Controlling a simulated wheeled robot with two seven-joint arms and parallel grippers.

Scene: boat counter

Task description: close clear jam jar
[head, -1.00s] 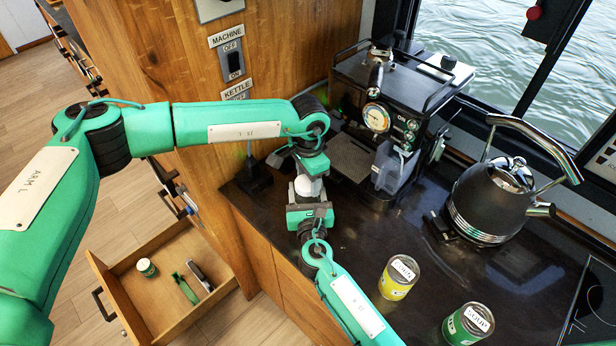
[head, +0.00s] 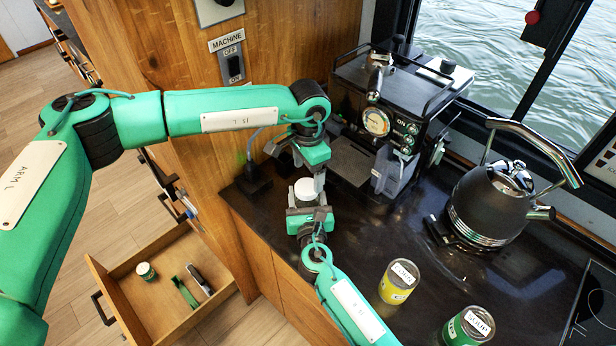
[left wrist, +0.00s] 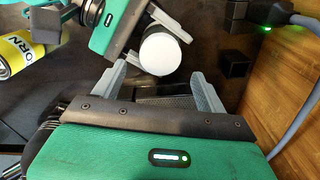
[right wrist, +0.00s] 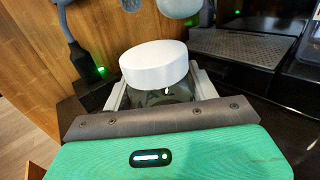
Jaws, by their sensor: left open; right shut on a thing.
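The clear jam jar (right wrist: 165,96) stands upright in my right gripper (right wrist: 158,90), whose fingers are shut on its glass sides. Its white lid (right wrist: 153,63) sits on top of the jar in the right wrist view; whether it is screwed tight I cannot tell. In the head view the lid (head: 306,188) shows between my two grippers, above the counter. My left gripper (left wrist: 158,85) is open and empty, apart from the lid. In the left wrist view the lid (left wrist: 160,54) lies just beyond and between its fingertips.
A coffee machine (head: 385,125) stands behind the grippers, and a kettle (head: 490,205) to the right. A yellow can (head: 397,283) and a green soup can (head: 468,326) stand at the counter front. An open drawer (head: 130,318) is at lower left. Counter (head: 375,235) between is clear.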

